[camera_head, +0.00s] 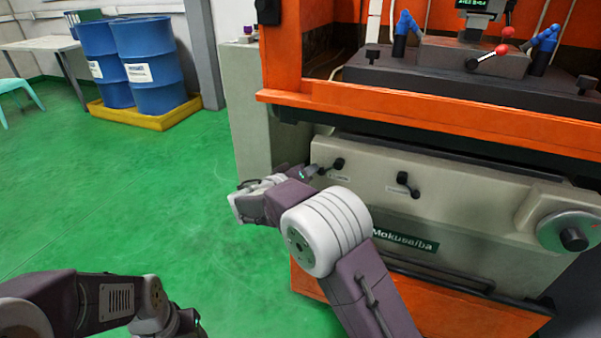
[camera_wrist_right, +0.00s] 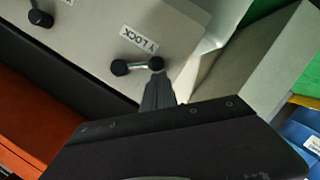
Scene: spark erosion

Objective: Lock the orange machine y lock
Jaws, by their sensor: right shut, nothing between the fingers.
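The orange and beige machine (camera_head: 440,200) stands at the right in the head view. Its Y lock lever (camera_head: 337,164), a short bar with black knobs, is on the beige front panel at the upper left. In the right wrist view the lever (camera_wrist_right: 138,66) lies below the "Y LOCK" label (camera_wrist_right: 139,40). My right gripper (camera_head: 308,172) is shut and empty, close to the lever. In the wrist view its fingertips (camera_wrist_right: 158,80) are at the lever's right knob; I cannot tell whether they touch. My left arm shows at the lower left, but its gripper is not in view.
A second black lever (camera_head: 408,183) is to the right on the same panel, and a round handwheel (camera_head: 572,232) is farther right. An orange ledge (camera_head: 430,112) juts out above the panel. Blue barrels (camera_head: 150,65) stand far left. The green floor between is clear.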

